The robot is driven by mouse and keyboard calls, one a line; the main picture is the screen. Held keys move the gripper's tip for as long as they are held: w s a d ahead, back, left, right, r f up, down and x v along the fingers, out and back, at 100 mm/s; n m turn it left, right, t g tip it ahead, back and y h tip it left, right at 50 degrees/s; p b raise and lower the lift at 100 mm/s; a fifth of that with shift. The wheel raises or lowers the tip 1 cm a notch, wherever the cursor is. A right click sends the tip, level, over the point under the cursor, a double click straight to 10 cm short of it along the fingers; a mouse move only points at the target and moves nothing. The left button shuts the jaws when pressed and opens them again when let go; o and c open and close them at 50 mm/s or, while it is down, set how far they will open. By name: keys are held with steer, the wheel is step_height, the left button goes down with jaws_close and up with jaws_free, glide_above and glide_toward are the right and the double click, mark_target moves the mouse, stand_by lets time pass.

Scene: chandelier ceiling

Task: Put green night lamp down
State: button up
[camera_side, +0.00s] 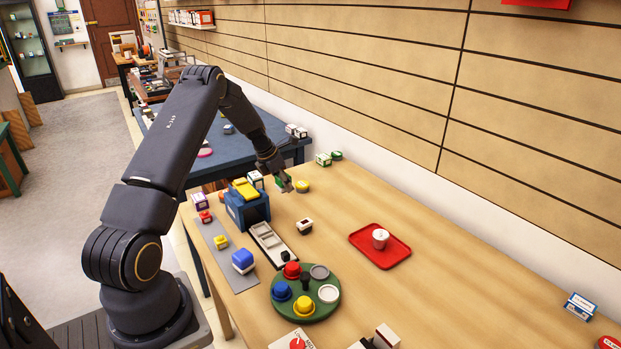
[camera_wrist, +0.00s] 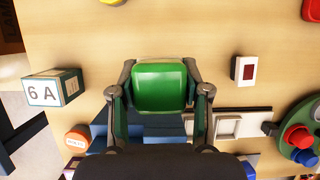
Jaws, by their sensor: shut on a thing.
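The green night lamp (camera_wrist: 160,86) is a glossy green block between the fingers of my gripper (camera_wrist: 160,92) in the wrist view. My gripper is shut on it, with one finger against each side. In the side view my gripper (camera_side: 284,184) is at the far part of the wooden table, just beyond the blue box, and a bit of the green lamp (camera_side: 280,179) shows beside the fingers. I cannot tell whether the lamp's underside touches the table.
A blue box with a yellow top (camera_side: 247,204) stands close to the gripper. A yellow round thing (camera_side: 302,186) and a white block marked 6 A (camera_wrist: 54,88) are nearby. A small white switch (camera_side: 305,225), a red tray (camera_side: 380,258) and a green turntable (camera_side: 322,308) stand nearer the camera.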

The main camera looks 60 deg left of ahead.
steer(key=s+d+r, duration=0.1)
steer(key=d+r, duration=0.1)
steer(key=d, duration=0.5)
steer(key=s+d+r, duration=0.2)
steer(key=d, duration=0.5)
glide_toward(335, 214)
steer(key=shift+w+d+f, duration=0.1)
steer(key=shift+w+f, duration=0.65)
steer(key=shift+f, duration=0.05)
steer(key=shift+w+f, duration=0.35)
steer(key=shift+f, duration=0.1)
steer(key=shift+w+a+f, duration=0.1)
steer(key=shift+f, duration=0.75)
steer(key=shift+w+a+f, duration=0.1)
steer(key=shift+f, duration=0.75)
steer(key=shift+f, duration=0.1)
steer(key=o, duration=1.1)
steer(key=shift+o, duration=0.2)
